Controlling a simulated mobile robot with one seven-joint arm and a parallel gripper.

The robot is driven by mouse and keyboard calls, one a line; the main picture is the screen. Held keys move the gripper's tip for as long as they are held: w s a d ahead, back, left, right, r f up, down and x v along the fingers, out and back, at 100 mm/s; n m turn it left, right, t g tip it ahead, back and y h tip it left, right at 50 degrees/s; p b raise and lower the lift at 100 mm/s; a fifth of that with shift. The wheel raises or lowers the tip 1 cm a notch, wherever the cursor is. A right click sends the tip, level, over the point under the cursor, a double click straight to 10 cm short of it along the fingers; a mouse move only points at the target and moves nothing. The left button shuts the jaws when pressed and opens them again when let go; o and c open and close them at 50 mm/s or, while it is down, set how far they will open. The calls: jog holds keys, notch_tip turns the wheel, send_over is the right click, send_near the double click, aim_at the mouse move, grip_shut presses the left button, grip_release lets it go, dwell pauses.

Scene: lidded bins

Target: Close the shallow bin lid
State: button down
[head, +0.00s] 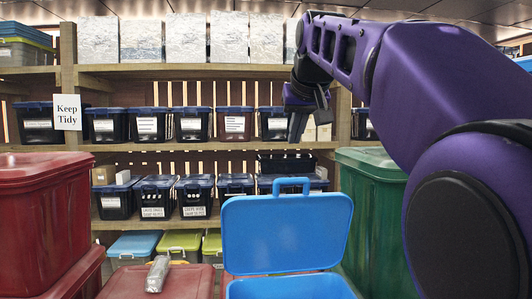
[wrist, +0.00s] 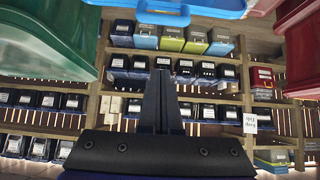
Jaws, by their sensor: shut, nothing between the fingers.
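The shallow bin (head: 290,288) is blue and stands at the bottom centre of the head view, mostly cut off by the frame edge. Its blue lid (head: 286,235) stands open, raised at the back edge with a loop handle on top. My gripper (head: 297,132) is up above and behind the lid in the head view, apart from it. In the wrist view my gripper (wrist: 162,75) has its two dark fingers together with nothing between them. A blue piece, likely the lid (wrist: 190,8), shows at the top edge of the wrist view.
Red bins (head: 42,210) stand at the left and a green lidded bin (head: 372,200) at the right. A grey packet (head: 158,274) lies on a reddish lid left of the blue bin. Shelves (head: 200,146) with several lidded boxes fill the back.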

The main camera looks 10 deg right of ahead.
send_over(291, 194)
jog(key=w, duration=0.2)
jog(key=f, duration=0.7)
jog(key=shift+w+b, duration=0.2)
jog(key=shift+b, duration=0.1)
jog(key=shift+s+f+b, duration=0.2)
jog(key=shift+s, duration=0.4)
jog(key=shift+s+f+b, duration=0.15)
jog(key=shift+s+b, duration=0.05)
jog(key=shift+s, duration=0.35)
jog(key=shift+s+f, duration=0.25)
jog(key=shift+s, duration=0.3)
jog(key=shift+f+b, duration=0.2)
jog(key=shift+b, duration=0.2)
